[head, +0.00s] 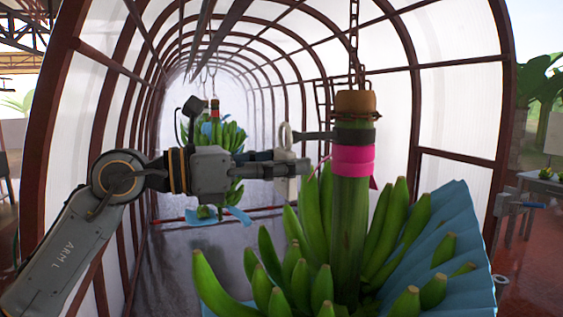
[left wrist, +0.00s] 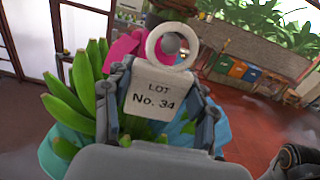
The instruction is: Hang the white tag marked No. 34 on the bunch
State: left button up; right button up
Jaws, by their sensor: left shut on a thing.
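My left gripper (head: 292,160) is shut on the white tag (left wrist: 157,92), which reads "LOT No. 34" in the left wrist view. The tag's white ring (left wrist: 172,46) stands up above the fingers. The banana bunch (head: 350,210) hangs close to the right of the gripper, its thick green stem upright with a pink ribbon (head: 354,160) around it. A dark grey peg (head: 312,135) sticks out from the stem towards the ring. Its round end shows through the ring in the left wrist view. I cannot tell whether it passes through. My right gripper is not in view.
A chain (head: 354,45) holds the bunch from above. Blue sheets (head: 450,230) fan out at its right side. Another bunch (head: 225,135) hangs farther back in the arched tunnel. A table (head: 540,185) stands at the far right. The floor left of the bunch is clear.

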pick_arm(q)
jog(key=shift+p+x, duration=0.3)
jog(key=shift+x, duration=1.95)
dwell(1.1)
jog(key=shift+d+f+b, duration=0.15)
jog(key=shift+f+b, duration=0.2)
jog(key=shift+b, duration=0.05)
dwell(0.5)
dwell(0.3)
jog(key=o, duration=1)
jog(key=shift+c, duration=0.2)
